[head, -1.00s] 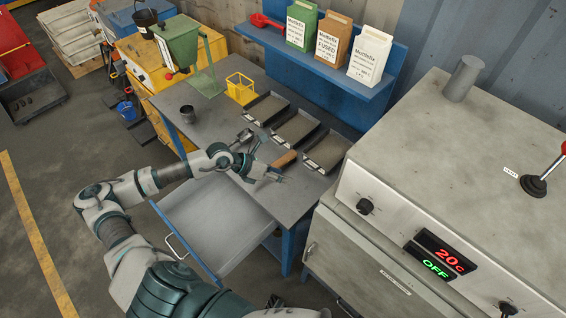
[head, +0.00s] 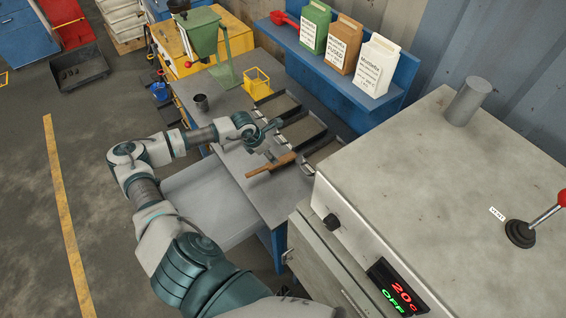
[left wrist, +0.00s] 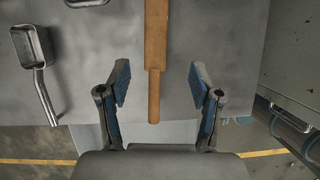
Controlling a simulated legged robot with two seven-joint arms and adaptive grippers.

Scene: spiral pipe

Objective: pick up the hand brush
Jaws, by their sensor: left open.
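The hand brush has a brown wooden handle (head: 268,167) and lies on the grey workbench (head: 235,165), in front of the dark trays. In the left wrist view the wooden handle (left wrist: 155,65) runs lengthwise down the middle, its narrow end towards me. My left gripper (head: 270,140) is open and empty, close to the brush in the head view. In the left wrist view my left gripper (left wrist: 158,82) has its blue-padded fingers on either side of the handle, with a gap each side. I cannot tell its height above the handle. My right gripper is not in view.
Several dark trays (head: 303,130) lie behind the brush. A metal ladle (left wrist: 35,55) lies left in the left wrist view. A drawer (head: 205,200) stands open at the bench front. A large grey oven (head: 430,170) stands to the right.

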